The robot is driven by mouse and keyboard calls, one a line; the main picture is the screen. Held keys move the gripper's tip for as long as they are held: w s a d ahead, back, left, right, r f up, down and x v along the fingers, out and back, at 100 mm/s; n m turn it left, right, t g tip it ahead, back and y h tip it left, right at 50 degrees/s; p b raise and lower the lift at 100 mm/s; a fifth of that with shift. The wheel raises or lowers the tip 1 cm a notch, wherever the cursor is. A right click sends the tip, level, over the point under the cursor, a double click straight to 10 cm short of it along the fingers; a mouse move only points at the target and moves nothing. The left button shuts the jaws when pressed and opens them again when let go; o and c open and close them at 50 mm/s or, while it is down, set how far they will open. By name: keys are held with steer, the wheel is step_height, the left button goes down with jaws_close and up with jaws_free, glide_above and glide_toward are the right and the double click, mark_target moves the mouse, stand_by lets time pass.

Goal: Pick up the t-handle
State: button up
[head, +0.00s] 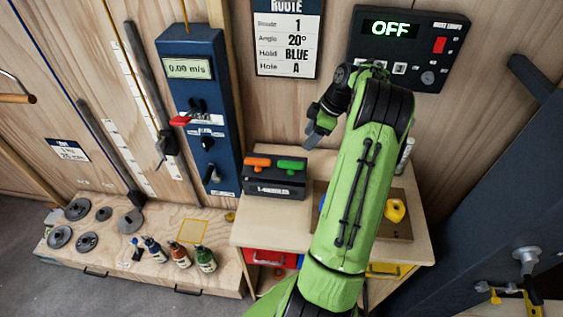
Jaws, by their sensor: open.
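A dark box (275,188) with a label that seems to read "T-HANDLES" stands on the left of the small wooden table. An orange t-handle (257,162) and a green t-handle (291,166) sit side by side in its top, with only their grips showing. My gripper (314,136) is open and empty. It hangs above and a little to the right of the green handle, apart from it, in front of the wooden wall. My green arm hides part of the table behind it.
A yellow hold (395,210) lies on a brown board at the table's right. A blue control box (200,110) and a black panel reading "OFF" (412,48) are on the wall. Bottles (179,254) and grey discs (78,209) stand on the low bench at left.

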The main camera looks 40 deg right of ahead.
glide_toward(292, 163)
steer(key=x, duration=0.5)
steer(key=shift+w+d, duration=0.15)
steer(key=p+x, duration=0.1)
steer(key=x, duration=0.5)
jaws_close()
